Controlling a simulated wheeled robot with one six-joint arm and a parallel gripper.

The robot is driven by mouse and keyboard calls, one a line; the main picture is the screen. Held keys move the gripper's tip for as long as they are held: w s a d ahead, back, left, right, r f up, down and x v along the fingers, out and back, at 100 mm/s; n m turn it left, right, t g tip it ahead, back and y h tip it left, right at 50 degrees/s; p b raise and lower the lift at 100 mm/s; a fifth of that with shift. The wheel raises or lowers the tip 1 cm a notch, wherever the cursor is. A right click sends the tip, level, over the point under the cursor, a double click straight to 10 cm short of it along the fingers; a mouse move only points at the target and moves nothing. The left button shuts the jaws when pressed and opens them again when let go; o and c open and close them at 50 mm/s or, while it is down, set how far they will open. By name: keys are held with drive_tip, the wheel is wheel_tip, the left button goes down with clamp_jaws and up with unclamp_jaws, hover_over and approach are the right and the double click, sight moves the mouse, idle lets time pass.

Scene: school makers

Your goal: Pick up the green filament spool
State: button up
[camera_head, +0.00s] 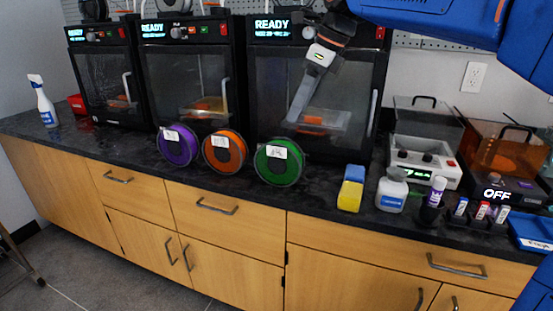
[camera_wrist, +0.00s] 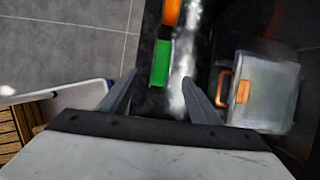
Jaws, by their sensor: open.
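The green filament spool (camera_head: 279,162) stands upright on the black counter, with a white label near its top, in the head view. My gripper (camera_head: 304,107) is above and slightly right of it, in front of the right-hand printer, apart from the spool. In the wrist view the green spool (camera_wrist: 160,64) shows edge-on ahead of the fingers. My gripper (camera_wrist: 158,90) is open there, its two fingers spread wide with nothing between them.
An orange spool (camera_head: 225,152) and a purple spool (camera_head: 178,146) stand to the left. Printers (camera_head: 318,90) stand behind. A yellow-blue block (camera_head: 351,188) and a white bottle (camera_head: 391,190) stand to the right, with bare counter between block and green spool.

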sight(281, 141)
drive_tip(key=x, duration=1.2)
drive_tip(key=shift+a+r, duration=0.15)
drive_tip(key=shift+w+x, duration=0.2)
drive_tip(key=shift+x, duration=2.6)
drive_tip(key=c, duration=1.4)
